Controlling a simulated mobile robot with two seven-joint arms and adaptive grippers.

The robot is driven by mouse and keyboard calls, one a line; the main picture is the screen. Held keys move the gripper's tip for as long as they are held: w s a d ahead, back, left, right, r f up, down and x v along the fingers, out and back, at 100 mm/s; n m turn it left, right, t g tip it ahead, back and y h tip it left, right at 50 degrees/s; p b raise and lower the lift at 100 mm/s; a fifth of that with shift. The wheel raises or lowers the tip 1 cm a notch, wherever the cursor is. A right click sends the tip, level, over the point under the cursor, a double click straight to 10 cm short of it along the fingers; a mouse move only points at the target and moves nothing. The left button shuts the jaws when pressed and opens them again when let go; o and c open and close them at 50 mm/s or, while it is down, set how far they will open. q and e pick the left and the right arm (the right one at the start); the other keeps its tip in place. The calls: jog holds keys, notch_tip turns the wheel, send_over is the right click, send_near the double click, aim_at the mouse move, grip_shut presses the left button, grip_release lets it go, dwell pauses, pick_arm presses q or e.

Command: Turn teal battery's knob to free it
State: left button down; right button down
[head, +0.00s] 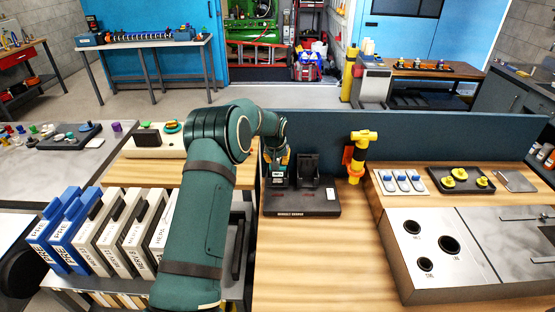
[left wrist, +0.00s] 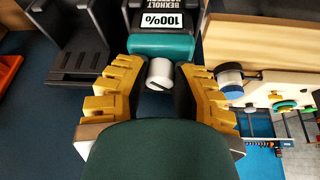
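The teal battery (left wrist: 162,45) with a white 100% label fills the top middle of the left wrist view. Its pale grey knob (left wrist: 160,74), with a dark slot line across it, faces my camera. In the head view the battery (head: 279,170) sits in the left bay of the black charging dock (head: 302,208), partly hidden by my gripper. My left gripper (left wrist: 160,86) has its yellow ridged fingers on either side of the knob, with gaps visible on both sides. It is open and holds nothing. My right gripper is out of view.
The dock's other bay (left wrist: 83,45) is empty. A yellow and orange tool (head: 358,155) stands to the dock's right, before a dark blue panel (head: 420,135). Box filters (head: 100,230) stand to the left. The wooden worktop (head: 310,265) in front of the dock is clear.

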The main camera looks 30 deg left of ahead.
pick_arm(q)
jog(key=shift+f, duration=0.1)
jog(key=shift+d+f+n+g+y+b, duration=0.15)
jog(key=shift+n+b, duration=0.2)
jog(key=shift+n, duration=0.2)
jog(key=shift+d+n+g+y+b, duration=0.15)
jog(key=shift+n+b, duration=0.2)
jog(key=shift+n, duration=0.2)
jog(key=shift+a+n+g+y, duration=0.15)
jog(key=shift+n+g+y, duration=0.2)
jog(key=shift+n, duration=0.85)
jog(key=c, duration=0.7)
grip_release()
jog(key=shift+c, duration=0.2)
jog(key=shift+r, duration=0.25)
jog(key=v, duration=1.1)
jog(key=shift+s+r, duration=0.25)
jog(key=shift+r, duration=0.05)
